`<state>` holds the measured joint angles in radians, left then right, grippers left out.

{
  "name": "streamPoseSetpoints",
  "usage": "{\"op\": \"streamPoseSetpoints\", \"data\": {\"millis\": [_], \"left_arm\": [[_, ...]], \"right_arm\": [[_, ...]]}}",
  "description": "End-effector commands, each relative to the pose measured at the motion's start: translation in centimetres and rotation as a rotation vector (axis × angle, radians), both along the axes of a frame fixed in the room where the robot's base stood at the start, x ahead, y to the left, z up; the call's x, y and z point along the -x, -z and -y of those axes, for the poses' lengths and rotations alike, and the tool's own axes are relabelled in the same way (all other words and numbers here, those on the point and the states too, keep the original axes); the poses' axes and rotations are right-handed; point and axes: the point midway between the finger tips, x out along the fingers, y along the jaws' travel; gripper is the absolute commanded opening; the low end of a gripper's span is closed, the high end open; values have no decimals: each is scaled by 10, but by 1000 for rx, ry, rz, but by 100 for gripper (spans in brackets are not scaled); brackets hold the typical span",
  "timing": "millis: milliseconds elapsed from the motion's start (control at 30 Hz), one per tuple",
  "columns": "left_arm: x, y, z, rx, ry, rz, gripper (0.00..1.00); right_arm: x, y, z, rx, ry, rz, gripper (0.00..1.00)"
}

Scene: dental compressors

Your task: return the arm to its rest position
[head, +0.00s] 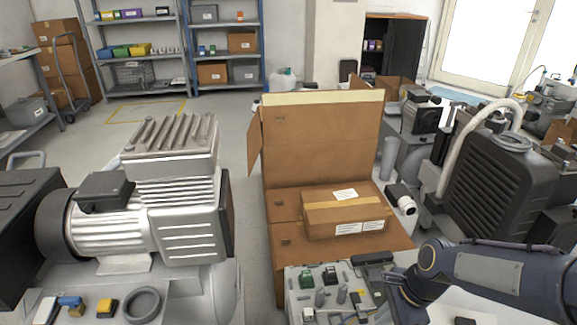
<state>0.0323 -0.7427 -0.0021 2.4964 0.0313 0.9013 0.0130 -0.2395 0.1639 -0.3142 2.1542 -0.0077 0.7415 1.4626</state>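My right arm (480,272) comes in from the right edge and reaches left over the lower right of the head view. Its wrist bends down beside a tray of small parts (301,296). The end of this arm (388,290) is small and dark against the tray, and its fingers cannot be made out. I see nothing clearly held there. My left arm and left gripper are out of view.
A silver compressor (180,205) stands at left. A large open cardboard box (320,145) with a smaller taped carton (345,210) is in the middle. A black ribbed unit (500,185) stands behind my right arm. Shelves (140,55) line the back; open floor (90,140) lies before them.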

Motion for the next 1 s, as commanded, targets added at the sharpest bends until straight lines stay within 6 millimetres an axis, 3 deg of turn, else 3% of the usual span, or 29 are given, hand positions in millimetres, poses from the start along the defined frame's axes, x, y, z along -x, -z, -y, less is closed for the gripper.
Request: {"op": "streamPoseSetpoints", "data": {"millis": [100,300,500,767,800,1000], "left_arm": [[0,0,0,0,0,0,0],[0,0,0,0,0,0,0],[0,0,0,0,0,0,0],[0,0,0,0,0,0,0],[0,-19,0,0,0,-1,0],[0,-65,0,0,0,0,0]], "right_arm": [[22,-33,4,-22,-222,159,0],[62,-71,8,39,-609,426,0],[97,-89,8,174,-929,623,0],[128,-95,8,373,-1243,767,0],[127,-115,7,365,-1243,762,0],[126,-159,7,360,-1239,760,0]]}}
